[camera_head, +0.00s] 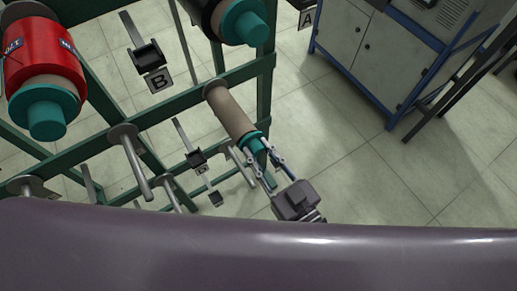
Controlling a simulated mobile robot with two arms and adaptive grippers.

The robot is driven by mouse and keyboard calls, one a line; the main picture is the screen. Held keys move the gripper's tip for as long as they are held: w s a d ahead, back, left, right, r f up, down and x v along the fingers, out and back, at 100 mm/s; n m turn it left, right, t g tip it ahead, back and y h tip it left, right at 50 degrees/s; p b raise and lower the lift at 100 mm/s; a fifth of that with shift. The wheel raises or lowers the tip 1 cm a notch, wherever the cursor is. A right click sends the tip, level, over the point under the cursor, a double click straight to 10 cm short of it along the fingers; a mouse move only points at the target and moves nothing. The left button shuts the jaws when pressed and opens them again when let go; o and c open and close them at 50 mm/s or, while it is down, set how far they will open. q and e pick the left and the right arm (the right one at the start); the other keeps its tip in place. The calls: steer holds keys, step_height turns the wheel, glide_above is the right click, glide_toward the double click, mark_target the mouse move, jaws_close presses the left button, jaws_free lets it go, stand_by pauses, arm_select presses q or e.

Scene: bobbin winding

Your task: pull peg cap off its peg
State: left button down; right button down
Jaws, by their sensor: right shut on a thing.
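A teal peg cap (251,142) sits at the near end of a brown bobbin tube (231,113), which is on a peg of the green rack (180,103). My right gripper (262,160) reaches up from below, with its fingers at the teal cap, one on each side, shut on it. The cap still touches the tube's end. The fingers hide part of the cap, and the peg inside the tube is hidden. My left gripper does not show.
Red (46,60) and black (218,14) bobbins with teal caps hang on the rack above. A bare grey peg (136,165) sticks out at left. A blue-framed cabinet (368,55) stands at upper right. The tiled floor (390,180) is clear at right.

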steer(key=shift+v, duration=2.7)
steer(key=shift+r, duration=0.1)
